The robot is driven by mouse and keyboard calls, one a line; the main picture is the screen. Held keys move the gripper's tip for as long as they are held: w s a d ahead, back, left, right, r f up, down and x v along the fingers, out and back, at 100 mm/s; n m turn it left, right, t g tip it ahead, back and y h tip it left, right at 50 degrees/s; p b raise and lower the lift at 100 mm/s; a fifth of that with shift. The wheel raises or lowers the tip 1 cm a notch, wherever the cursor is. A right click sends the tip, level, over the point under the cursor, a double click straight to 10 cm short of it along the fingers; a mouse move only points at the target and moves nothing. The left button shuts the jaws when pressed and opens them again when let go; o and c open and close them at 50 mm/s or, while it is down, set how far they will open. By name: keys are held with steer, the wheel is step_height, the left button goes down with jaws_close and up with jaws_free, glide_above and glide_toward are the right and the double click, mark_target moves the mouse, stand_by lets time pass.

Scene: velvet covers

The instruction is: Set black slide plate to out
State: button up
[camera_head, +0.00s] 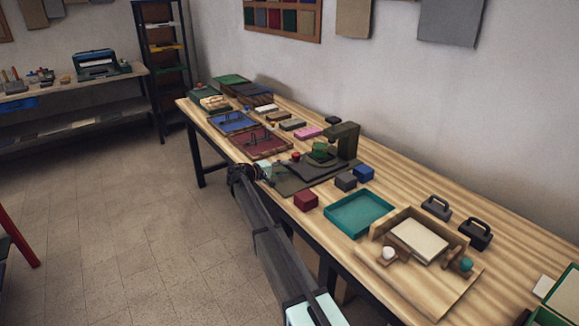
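A dark press (345,142) stands on the long wooden table, with a dark flat base. A black plate (325,170) lies low on that base, in front of the press column. A green block and a small red knob show near it. How far the plate sticks out from the press is hard to tell. My gripper (262,172) is at the table's front edge, just left of the press base. Its fingers are small and dark here, so I cannot tell whether they are open or touching anything.
Blue (233,122) and maroon (262,144) panels with handles lie left of the press.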

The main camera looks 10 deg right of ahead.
mark_target(289, 166)
steer(key=shift+x, duration=1.7)
jaws_close()
steer(key=shift+a, duration=0.1)
